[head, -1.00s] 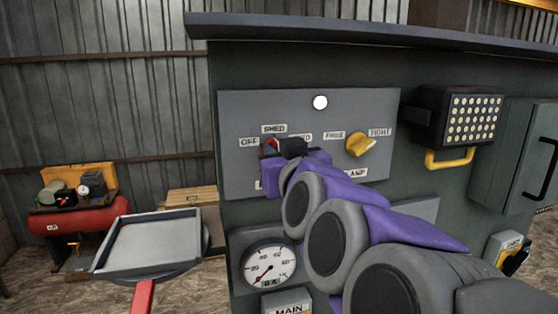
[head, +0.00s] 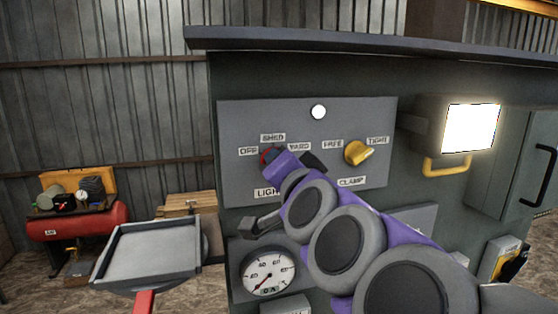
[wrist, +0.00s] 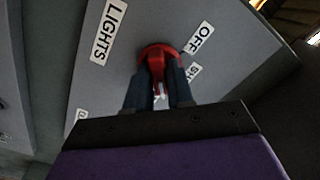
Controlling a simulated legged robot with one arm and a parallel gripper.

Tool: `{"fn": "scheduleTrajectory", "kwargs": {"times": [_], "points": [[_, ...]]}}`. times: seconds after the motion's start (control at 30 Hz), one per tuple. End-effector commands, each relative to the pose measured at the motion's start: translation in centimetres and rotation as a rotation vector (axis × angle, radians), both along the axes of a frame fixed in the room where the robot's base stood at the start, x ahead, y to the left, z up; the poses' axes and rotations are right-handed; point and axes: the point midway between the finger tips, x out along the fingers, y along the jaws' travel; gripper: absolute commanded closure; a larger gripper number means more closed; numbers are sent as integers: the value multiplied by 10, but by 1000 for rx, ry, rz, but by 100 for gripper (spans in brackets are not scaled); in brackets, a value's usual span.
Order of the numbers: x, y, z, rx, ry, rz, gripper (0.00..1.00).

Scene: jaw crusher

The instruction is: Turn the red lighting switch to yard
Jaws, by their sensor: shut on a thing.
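The red lighting switch (head: 266,156) sits on the grey panel, mostly hidden behind my gripper in the head view. Its labels OFF (head: 248,151), SHED (head: 273,138) and YARD (head: 299,146) stand around it. In the wrist view the red switch (wrist: 157,58) shows between the two dark fingers of my gripper (wrist: 158,85), which are shut on its handle. The OFF label (wrist: 200,38) and the LIGHTS label (wrist: 108,30) show beside it. Which label the handle points to is hard to tell.
A yellow clamp knob (head: 358,153) is right of the switch on the same panel. A floodlight (head: 470,128) glows at the right. A pressure gauge (head: 267,272) is below the panel. A grey tray (head: 150,250) stands at the lower left.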

Motion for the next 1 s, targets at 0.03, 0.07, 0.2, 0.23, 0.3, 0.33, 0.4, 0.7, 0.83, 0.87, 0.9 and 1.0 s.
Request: {"fn": "scheduleTrajectory", "kwargs": {"times": [0.03,0.07,0.2,0.23,0.3,0.33,0.4,0.7,0.83,0.87,0.9,1.0], "points": [[0,1,-3,27,18,3,100],[0,1,-4,46,23,3,100],[1,1,-4,119,44,3,100],[1,1,-4,131,47,3,100],[1,1,-5,155,53,2,100],[1,1,-5,164,56,2,100],[1,1,-5,180,61,2,100],[1,1,-6,206,69,1,100],[1,1,-6,207,69,1,100],[1,0,-6,207,69,1,100],[1,1,-6,207,70,2,100],[1,0,-6,207,69,1,75]]}}
